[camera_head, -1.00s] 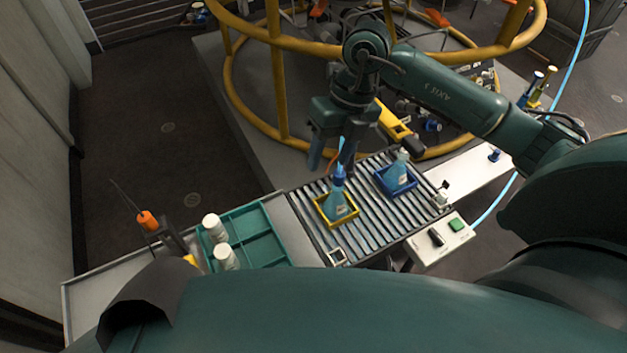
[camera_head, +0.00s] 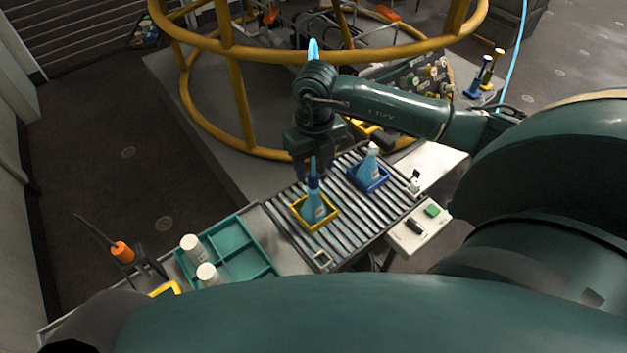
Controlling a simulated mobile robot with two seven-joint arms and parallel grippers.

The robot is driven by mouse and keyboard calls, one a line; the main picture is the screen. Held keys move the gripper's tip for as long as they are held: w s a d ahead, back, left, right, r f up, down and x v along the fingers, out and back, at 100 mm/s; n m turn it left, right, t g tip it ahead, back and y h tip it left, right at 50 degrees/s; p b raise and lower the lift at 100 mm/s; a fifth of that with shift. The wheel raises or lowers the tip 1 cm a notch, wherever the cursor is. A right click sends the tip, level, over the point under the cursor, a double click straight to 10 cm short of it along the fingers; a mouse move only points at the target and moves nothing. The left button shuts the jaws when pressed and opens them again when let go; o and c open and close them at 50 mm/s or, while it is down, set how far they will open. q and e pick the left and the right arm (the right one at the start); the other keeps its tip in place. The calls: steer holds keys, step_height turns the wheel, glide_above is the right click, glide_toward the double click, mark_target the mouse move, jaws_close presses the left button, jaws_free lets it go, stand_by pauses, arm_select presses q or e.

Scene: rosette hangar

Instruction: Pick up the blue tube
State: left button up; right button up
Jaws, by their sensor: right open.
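A light-blue tapered tube (camera_head: 314,208) with a darker blue nozzle stands upright in a yellow square holder (camera_head: 331,214) on the roller conveyor. A second light-blue tube (camera_head: 368,168) with a whitish top stands in a blue holder (camera_head: 382,183) behind it to the right. My right gripper (camera_head: 308,172) points down, open, at the nozzle of the tube in the yellow holder. The fingers are dark and partly hidden by the nozzle, and I cannot tell whether they touch it.
A green divided tray (camera_head: 232,246) and two white bottles (camera_head: 191,246) are left of the conveyor (camera_head: 345,232). An orange-handled tool (camera_head: 122,252) stands farther left. A control box (camera_head: 416,232) is at the right. A yellow rail (camera_head: 243,100) rises behind my right gripper.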

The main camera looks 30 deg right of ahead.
arm_select(q)
steer(key=shift+a, duration=0.1)
arm_select(e)
steer(key=shift+a+f, duration=0.1)
steer(key=shift+f, duration=1.8)
arm_select(q)
steer(key=shift+w, duration=0.1)
arm_select(e)
steer(key=shift+c, duration=0.5)
arm_select(q)
steer(key=shift+r, duration=0.2)
arm_select(e)
steer(key=c, duration=0.9)
steer(key=shift+r, duration=0.1)
